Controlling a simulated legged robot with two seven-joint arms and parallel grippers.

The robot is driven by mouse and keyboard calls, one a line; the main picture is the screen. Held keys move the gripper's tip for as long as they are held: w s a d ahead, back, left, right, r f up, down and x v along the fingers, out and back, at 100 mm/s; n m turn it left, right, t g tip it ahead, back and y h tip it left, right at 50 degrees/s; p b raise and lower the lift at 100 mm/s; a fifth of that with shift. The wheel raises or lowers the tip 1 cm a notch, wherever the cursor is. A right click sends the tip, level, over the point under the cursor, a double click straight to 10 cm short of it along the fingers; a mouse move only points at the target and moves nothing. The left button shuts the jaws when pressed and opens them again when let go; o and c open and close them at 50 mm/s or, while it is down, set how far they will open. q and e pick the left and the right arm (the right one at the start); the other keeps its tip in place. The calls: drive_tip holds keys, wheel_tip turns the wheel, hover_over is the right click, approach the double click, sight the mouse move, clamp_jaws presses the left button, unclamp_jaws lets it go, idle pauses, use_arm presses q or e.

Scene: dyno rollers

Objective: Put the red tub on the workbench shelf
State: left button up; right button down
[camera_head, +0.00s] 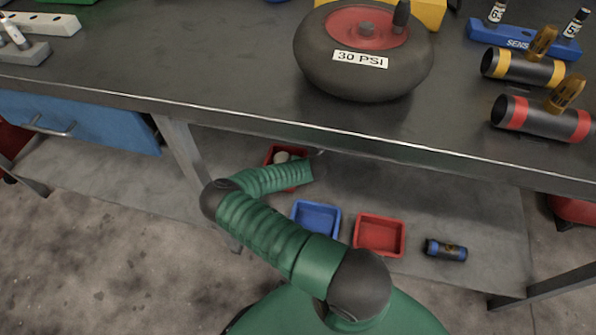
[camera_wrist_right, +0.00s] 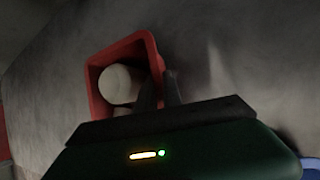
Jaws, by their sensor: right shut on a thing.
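A red tub (camera_head: 270,157) with a pale round object (camera_head: 282,157) in it is at the lower shelf under the bench, partly hidden by my right arm. In the right wrist view the red tub (camera_wrist_right: 97,92) is close, and the pale object (camera_wrist_right: 119,84) lies inside it. My right gripper (camera_wrist_right: 160,92) is shut on the tub's near right wall, one finger on each side. Whether the tub rests on the lower shelf (camera_head: 480,215) or hangs just above it I cannot tell. My left gripper is not in view.
On the lower shelf stand a blue tub (camera_head: 316,218), another red tub (camera_head: 379,235) and a blue-ended cylinder (camera_head: 446,250). The workbench top (camera_head: 230,75) above holds a wheel (camera_head: 364,50) and banded cylinders (camera_head: 540,118). A bench leg (camera_head: 184,150) is left of my arm.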

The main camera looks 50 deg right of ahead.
drive_tip(key=shift+f+b, duration=0.35)
drive_tip(key=shift+f, duration=0.25)
drive_tip(key=shift+a+r, duration=0.2)
drive_tip(key=c, duration=1.5)
unclamp_jaws()
drive_tip(key=shift+d+f, duration=0.15)
drive_tip(key=shift+f, duration=0.1)
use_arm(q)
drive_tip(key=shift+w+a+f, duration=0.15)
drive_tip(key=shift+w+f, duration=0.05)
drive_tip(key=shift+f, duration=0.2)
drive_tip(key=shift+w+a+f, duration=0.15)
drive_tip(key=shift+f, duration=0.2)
use_arm(e)
drive_tip(key=shift+r, duration=0.15)
